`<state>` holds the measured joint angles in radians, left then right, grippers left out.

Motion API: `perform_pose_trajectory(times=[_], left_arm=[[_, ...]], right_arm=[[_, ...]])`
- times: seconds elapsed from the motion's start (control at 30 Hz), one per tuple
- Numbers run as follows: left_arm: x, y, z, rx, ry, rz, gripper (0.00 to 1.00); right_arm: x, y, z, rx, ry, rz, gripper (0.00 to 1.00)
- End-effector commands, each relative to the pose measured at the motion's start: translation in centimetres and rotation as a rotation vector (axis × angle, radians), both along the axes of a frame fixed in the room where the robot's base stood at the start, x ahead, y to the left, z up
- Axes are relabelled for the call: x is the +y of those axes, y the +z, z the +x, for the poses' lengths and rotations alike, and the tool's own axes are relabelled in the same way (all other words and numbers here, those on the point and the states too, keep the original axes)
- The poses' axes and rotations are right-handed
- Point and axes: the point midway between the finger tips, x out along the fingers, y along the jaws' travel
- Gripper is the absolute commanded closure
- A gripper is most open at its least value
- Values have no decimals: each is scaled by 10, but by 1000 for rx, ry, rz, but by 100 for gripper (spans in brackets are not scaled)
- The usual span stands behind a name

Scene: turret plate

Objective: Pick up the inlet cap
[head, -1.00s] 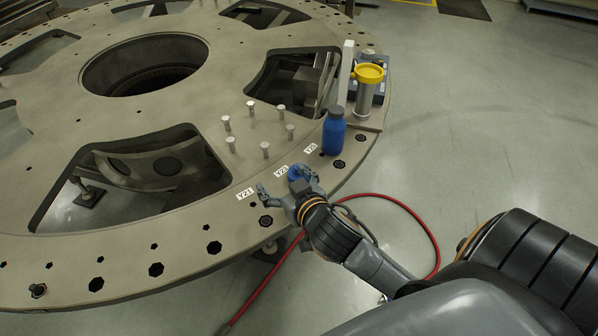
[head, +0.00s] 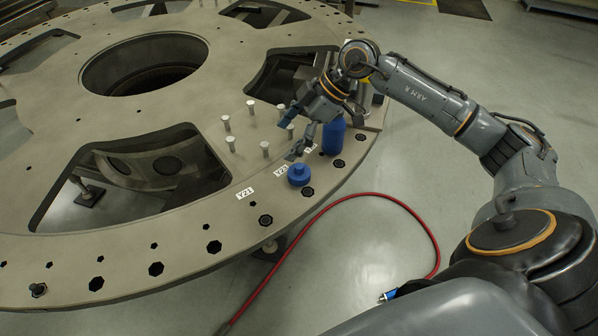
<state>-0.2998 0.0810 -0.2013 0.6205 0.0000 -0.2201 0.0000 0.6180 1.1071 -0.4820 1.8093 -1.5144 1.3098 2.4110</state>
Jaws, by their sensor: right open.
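The inlet cap, a small round blue cap with a raised knob (head: 299,175), sits on the turret plate (head: 185,222) near its right rim, beside the Y22 label. My right gripper (head: 288,139) is open and empty, just above and behind the cap in the picture, its fingers spread and pointing down-left. It does not appear to touch the cap. My left gripper is not in view.
A blue bottle (head: 333,138) stands behind my right gripper, partly hidden by it. Several upright pins (head: 265,149) stand to the left. The yellow-topped cylinder is mostly hidden by my arm. A red hose (head: 395,198) lies on the floor.

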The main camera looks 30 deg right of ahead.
Motion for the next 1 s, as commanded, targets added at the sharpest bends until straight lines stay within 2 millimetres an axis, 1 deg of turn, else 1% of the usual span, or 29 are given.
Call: perform_pose_trajectory(times=[0.03,0.1,0.2,0.23,0.3,0.37,0.5,0.6,0.7,0.83,0.93,1.0], left_arm=[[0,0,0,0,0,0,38],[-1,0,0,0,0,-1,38],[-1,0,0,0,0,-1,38],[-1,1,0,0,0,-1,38],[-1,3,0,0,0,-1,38],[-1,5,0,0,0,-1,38],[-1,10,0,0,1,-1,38],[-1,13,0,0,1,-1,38],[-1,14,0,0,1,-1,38],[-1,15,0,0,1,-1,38],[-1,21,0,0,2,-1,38],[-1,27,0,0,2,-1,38]], right_arm=[[-24,1,-2,47,-55,-65,16],[-49,2,-6,103,-118,-131,16],[-68,1,-10,150,-176,-183,16],[-71,0,-10,158,-186,-190,16],[-71,-7,-10,169,-196,-199,16],[-68,-17,-9,173,-195,-199,16],[-58,-44,-2,172,-192,-196,16],[-52,-60,2,170,-192,-195,16],[-49,-71,5,167,-193,-196,16],[-47,-78,6,167,-192,-196,16],[-45,-87,6,169,-193,-196,16],[-42,-97,7,170,-191,-194,16]])
